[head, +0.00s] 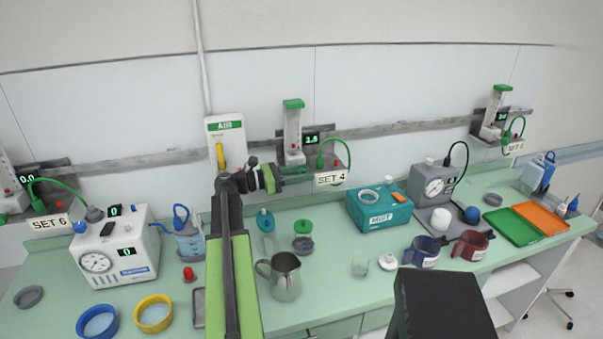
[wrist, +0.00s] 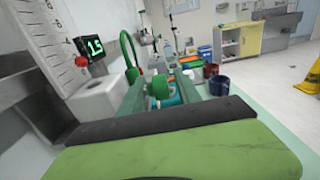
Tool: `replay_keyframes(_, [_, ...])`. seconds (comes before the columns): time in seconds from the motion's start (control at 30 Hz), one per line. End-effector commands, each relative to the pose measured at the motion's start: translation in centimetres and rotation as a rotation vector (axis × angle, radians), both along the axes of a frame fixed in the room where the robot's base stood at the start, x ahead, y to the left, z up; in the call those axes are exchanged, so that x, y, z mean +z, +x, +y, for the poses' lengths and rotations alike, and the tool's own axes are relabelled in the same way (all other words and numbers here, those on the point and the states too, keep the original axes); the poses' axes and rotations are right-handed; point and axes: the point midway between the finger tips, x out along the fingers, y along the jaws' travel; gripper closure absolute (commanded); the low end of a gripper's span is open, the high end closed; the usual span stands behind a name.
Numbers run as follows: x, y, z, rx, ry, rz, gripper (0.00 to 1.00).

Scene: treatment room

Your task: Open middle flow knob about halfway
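The middle flowmeter (head: 293,130), with a green cap and a clear tube, is on the wall rail above the SET 4 label (head: 329,178). Its dark display (head: 311,140) has green digits and reads about 1.5 in the wrist view (wrist: 95,46). My gripper (head: 293,175) is at the flowmeter's lower front and hides the knob area in the head view. In the wrist view, a round green part (wrist: 158,88), apparently the knob, is between the two fingers of my gripper (wrist: 160,95). I cannot tell whether the fingers touch it.
A green hose (head: 341,143) curves close to the right of my gripper. The AIR outlet (head: 227,140) is behind my arm at left. Below, the counter holds a metal jug (head: 285,276), a teal box (head: 379,208) and mugs. Similar flowmeters are at far left and right.

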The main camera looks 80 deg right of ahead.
Motion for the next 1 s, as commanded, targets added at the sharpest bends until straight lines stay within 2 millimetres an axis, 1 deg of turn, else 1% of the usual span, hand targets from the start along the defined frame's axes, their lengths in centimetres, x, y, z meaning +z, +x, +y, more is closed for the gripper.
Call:
replay_keyframes(0.07, [0.00, 0.04, 0.02, 0.000, 0.000, 0.000, 0.60])
replay_keyframes(0.1, [0.00, 0.05, 0.02, 0.000, 0.000, 0.000, 0.63])
replay_keyframes(0.3, [0.00, 0.07, 0.04, 0.000, 0.000, 0.000, 0.89])
replay_keyframes(0.4, [-0.02, 0.07, 0.07, -0.001, 0.000, -0.001, 1.00])
replay_keyframes(0.6, [-0.28, 0.05, 0.13, -0.002, -0.003, 0.005, 1.00])
replay_keyframes(0.73, [-0.86, 0.00, 0.14, -0.003, -0.029, 0.064, 1.00])
replay_keyframes(0.87, [-0.50, 0.04, 0.18, -0.004, -0.053, 0.114, 1.00])
replay_keyframes(1.0, [-0.09, 0.05, 0.23, -0.005, -0.056, 0.123, 1.00])
